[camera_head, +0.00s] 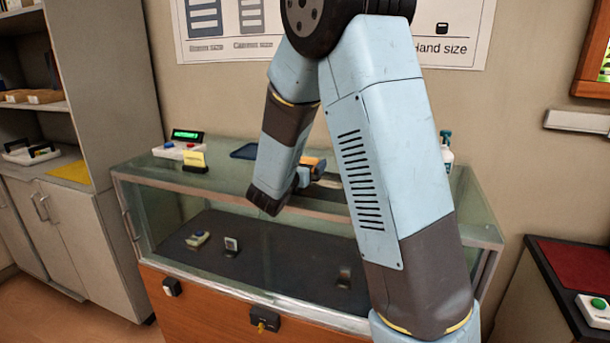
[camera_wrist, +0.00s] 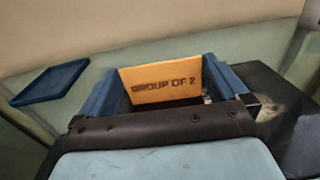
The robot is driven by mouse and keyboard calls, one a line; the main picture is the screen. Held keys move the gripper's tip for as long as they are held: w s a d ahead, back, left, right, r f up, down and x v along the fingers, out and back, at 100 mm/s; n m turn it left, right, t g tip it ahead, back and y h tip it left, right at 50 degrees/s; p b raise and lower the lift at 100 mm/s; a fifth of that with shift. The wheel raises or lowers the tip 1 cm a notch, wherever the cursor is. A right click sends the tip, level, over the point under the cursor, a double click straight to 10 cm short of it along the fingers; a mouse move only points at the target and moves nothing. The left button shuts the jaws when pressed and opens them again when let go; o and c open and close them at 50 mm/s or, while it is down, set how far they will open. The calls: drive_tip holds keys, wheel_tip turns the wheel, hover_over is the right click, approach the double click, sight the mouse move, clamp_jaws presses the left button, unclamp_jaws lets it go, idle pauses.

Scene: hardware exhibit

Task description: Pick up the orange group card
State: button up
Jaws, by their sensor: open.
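The orange card (camera_wrist: 161,83), printed "GROUP OF 2", stands upright in the wrist view, between the two blue fingers of my gripper (camera_wrist: 164,72). The fingers are open, one on each side of the card. I cannot tell how close their inner faces are to it. The card's lower edge is hidden behind the gripper's dark front. In the head view, a bit of orange (camera_head: 314,164) shows at my gripper (camera_head: 310,176) over the glass display case (camera_head: 225,178); my arm hides much of this area.
On the case top stand a yellow card (camera_head: 193,161), a device with a green display (camera_head: 187,135) and a dark blue tray (camera_head: 244,151), which the wrist view also shows (camera_wrist: 50,83). A spray bottle (camera_head: 446,150) stands behind my arm. Small items lie inside the case.

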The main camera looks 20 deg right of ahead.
drive_tip(key=shift+x, duration=1.4)
drive_tip(key=c, duration=0.7)
drive_tip(key=shift+r, duration=0.1)
drive_tip(key=shift+r, duration=0.15)
drive_tip(key=r, duration=0.3)
drive_tip(key=shift+s+a+r, duration=0.15)
drive_tip(key=shift+s+r, duration=0.05)
drive_tip(key=s+a+r, duration=0.2)
drive_tip(key=s+r, duration=0.1)
drive_tip(key=s, duration=0.1)
drive_tip(key=s+a+r, duration=0.2)
drive_tip(key=s+r, duration=0.1)
drive_tip(key=s, duration=0.1)
drive_tip(key=s+a+r, duration=0.2)
drive_tip(key=s+r, duration=0.1)
drive_tip(key=s, duration=0.1)
drive_tip(key=shift+a+r, duration=0.1)
